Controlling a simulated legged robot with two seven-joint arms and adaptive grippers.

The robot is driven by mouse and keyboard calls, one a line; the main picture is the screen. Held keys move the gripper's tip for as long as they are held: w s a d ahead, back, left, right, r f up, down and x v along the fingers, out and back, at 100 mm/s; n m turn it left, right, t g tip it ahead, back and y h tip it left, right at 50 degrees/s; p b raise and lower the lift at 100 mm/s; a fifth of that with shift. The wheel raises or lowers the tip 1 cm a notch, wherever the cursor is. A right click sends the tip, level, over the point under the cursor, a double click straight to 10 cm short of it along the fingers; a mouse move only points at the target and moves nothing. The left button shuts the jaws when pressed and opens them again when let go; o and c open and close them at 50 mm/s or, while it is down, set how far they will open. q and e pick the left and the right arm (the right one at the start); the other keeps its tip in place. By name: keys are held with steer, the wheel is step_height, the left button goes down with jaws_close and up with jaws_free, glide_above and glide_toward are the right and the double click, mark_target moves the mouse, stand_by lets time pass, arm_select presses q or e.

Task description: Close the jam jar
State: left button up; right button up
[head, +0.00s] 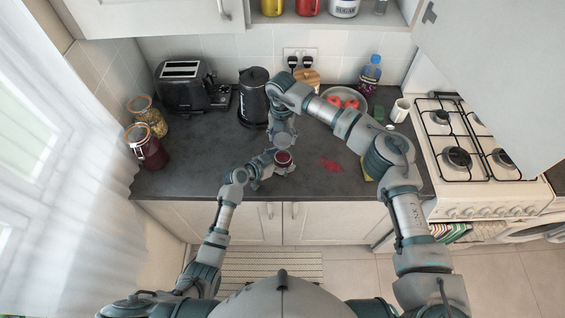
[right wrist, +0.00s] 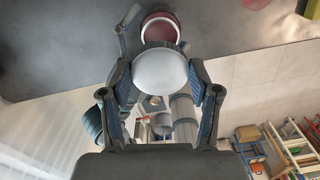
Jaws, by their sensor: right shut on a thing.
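The jam jar (head: 283,159), with dark red jam at its round mouth, is near the front edge of the counter. It also shows in the right wrist view (right wrist: 160,29), open towards the camera. My left gripper (head: 267,168) is at the jar, with its fingers close around the side; whether they grip it is unclear. My right gripper (right wrist: 162,78) is shut on a pale round lid (right wrist: 161,70). The lid is apart from the jar, just short of its mouth in that view. In the head view my right gripper (head: 283,138) is right behind the jar and hides the lid.
A red smear (head: 330,165) is on the dark counter (head: 205,170) right of the jar. A kettle (head: 254,97), toaster (head: 183,85), plate with red food (head: 344,100) and bottle (head: 370,73) stand behind. Two filled jars (head: 146,146) are left, a hob (head: 465,140) right.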

mark_target(283, 161)
arm_select(q)
steer(key=c, duration=1.4)
steer(key=shift+o, duration=0.2)
arm_select(e)
steer(key=shift+d+f, duration=0.1)
steer(key=shift+f, duration=2.4)
arm_select(q)
steer(key=shift+f, duration=0.1)
arm_select(e)
steer(key=shift+w+f, duration=0.1)
steer(key=shift+f, duration=0.8)
arm_select(q)
steer(key=shift+s, duration=0.1)
arm_select(e)
steer(key=shift+f, duration=0.5)
